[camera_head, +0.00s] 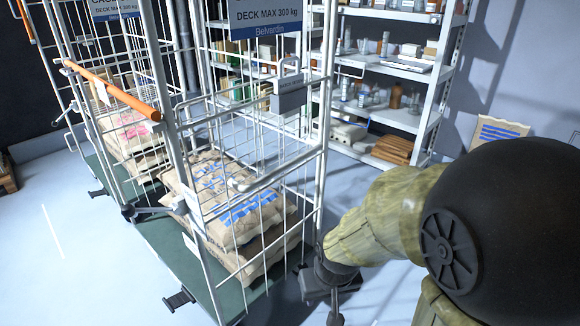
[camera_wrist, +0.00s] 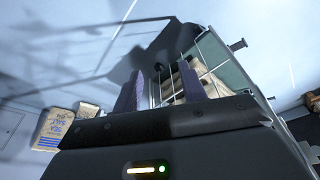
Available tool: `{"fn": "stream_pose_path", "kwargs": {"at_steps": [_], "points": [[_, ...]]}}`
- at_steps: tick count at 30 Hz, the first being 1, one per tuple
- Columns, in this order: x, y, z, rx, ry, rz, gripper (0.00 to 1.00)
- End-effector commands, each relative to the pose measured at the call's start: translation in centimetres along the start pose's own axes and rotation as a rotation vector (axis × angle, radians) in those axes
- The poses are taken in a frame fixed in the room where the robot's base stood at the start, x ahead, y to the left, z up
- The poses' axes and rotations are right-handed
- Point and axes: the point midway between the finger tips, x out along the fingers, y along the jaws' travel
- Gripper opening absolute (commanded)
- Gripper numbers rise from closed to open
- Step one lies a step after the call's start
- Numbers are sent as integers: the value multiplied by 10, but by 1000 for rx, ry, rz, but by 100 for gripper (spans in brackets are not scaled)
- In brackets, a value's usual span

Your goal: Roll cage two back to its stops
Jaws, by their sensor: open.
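Two white wire roll cages stand side by side in the head view. The nearer cage (camera_head: 325,130) has a sign reading "DECK MAX 300 kg"; its number is out of frame, so I cannot tell which is cage two. It holds stacked paper sacks (camera_head: 240,222) on a green deck (camera_head: 165,245). The left cage (camera_head: 75,40) also holds sacks (camera_head: 130,128). An orange bar (camera_head: 110,90) crosses at the left. My gripper is low at the nearer cage's right corner, largely hidden by my arm. In the wrist view my gripper (camera_wrist: 162,92) is open, with cage wires (camera_wrist: 207,65) beyond its fingers.
A shelf rack (camera_head: 430,90) with jars, boxes and folded sacks stands behind, against the wall. Black foot pedals (camera_head: 180,298) stick out from the deck's near edge. Printed salt sacks (camera_wrist: 58,128) show at left in the wrist view. Floor at the left (camera_head: 45,215) is clear.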

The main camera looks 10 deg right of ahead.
Motion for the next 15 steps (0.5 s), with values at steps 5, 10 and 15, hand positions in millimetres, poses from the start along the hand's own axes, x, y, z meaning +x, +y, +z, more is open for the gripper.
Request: {"fn": "stream_pose_path", "kwargs": {"at_steps": [5, 10, 15], "points": [[8, 3, -14, 41, 47, 6, 41], [29, 10, -57, 164, 199, -6, 41], [51, 16, -111, 336, 398, -96, 41]]}}
